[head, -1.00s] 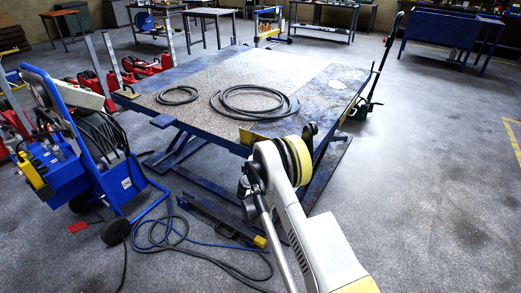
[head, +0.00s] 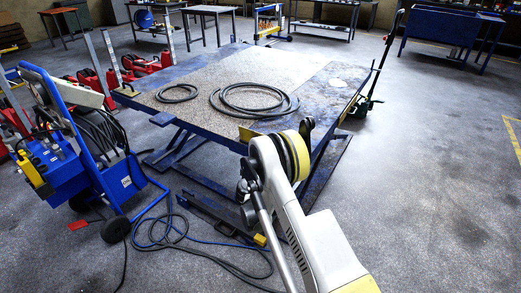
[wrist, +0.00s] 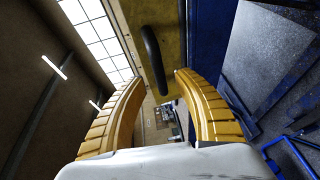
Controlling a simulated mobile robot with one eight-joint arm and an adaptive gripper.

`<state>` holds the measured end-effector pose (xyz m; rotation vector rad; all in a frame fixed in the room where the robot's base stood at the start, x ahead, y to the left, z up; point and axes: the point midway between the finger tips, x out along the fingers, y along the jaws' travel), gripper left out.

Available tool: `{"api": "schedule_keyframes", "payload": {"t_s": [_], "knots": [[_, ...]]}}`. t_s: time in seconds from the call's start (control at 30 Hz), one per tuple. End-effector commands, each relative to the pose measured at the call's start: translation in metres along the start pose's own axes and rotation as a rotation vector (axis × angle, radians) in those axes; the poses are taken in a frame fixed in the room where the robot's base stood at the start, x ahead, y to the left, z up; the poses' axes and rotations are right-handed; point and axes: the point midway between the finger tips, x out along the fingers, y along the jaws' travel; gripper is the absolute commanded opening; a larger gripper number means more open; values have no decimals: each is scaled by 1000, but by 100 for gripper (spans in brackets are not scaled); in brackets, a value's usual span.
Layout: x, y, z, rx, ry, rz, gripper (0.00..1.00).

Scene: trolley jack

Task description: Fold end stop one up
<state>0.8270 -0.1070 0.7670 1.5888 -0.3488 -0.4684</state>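A yellow end stop plate (head: 249,134) sits at the near edge of the blue lift table (head: 205,128), partly hidden by my arm in the head view. In the wrist view a yellow plate (wrist: 172,25) with a black bar handle (wrist: 153,60) lies just ahead, beside a blue edge. My gripper (wrist: 158,80) is open, its two yellow ribbed fingers apart. The lower end of the handle appears between the fingertips; I cannot tell whether they touch it. In the head view my fingers are hidden behind my wrist.
Two coiled black hoses (head: 255,101) lie on the table top. A blue trolley (head: 85,150) stands at the left, with loose cables (head: 190,245) on the floor. A dark beam (head: 215,215) lies before the table. The floor (head: 440,190) at the right is clear.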

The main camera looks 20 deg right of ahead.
Motion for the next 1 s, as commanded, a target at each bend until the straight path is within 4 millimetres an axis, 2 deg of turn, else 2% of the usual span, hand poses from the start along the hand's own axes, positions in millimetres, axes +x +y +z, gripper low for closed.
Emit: {"api": "schedule_keyframes", "payload": {"t_s": [0.1, 0.3, 0.77, 0.87, 0.97, 1.0], "knots": [[-22, 0, -1, 0, 2, 0, 38], [-42, 0, 0, 1, 1, 0, 38], [-44, 1, 0, 2, 0, 0, 38], [-44, 11, 1, 22, -6, -13, 38], [-45, 38, 4, 75, -22, -48, 38], [-46, 52, 6, 106, -30, -68, 38]]}}
